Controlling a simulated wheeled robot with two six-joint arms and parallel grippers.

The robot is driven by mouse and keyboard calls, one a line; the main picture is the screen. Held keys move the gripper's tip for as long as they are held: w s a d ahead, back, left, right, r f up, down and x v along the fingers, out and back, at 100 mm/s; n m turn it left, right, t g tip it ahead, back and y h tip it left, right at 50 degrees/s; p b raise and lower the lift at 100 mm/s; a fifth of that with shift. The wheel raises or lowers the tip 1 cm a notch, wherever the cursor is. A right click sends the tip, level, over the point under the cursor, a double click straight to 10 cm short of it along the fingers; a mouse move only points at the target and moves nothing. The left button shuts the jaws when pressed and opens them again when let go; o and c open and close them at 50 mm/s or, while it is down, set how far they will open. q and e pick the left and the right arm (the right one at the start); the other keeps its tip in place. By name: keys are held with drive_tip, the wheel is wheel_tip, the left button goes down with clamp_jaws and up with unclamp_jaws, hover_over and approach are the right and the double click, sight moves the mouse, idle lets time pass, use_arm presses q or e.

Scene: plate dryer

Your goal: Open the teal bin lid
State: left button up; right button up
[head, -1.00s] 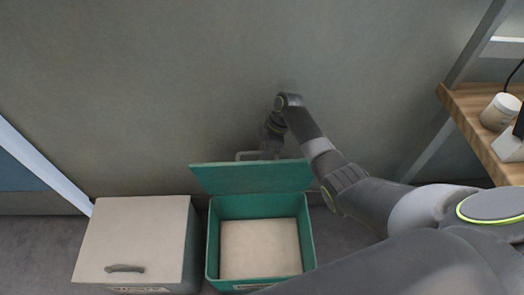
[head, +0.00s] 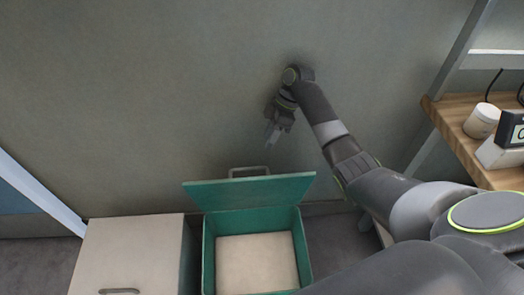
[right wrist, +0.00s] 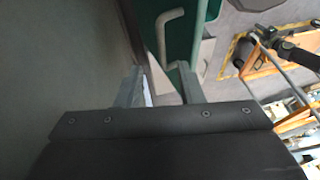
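The teal bin (head: 208,262) stands on the floor against the wall with its lid (head: 250,191) raised and tilted back. A pale surface (head: 255,262) shows inside the bin. The lid's grey handle (head: 249,169) sticks up behind the lid's top edge. My right gripper (head: 270,138) is above and slightly right of the handle, apart from it, and empty. In the right wrist view its two fingers (right wrist: 159,85) are spread, with the handle (right wrist: 167,28) and the teal lid (right wrist: 183,50) beyond them. My left gripper is not in view.
A closed white bin (head: 130,250) with a grey handle stands left of the teal bin. A wooden shelf (head: 455,120) at the right holds a white cup (head: 482,121) and a box. The grey wall (head: 150,100) is close behind my right gripper.

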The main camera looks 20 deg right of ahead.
drive_tip(key=shift+v, duration=2.05)
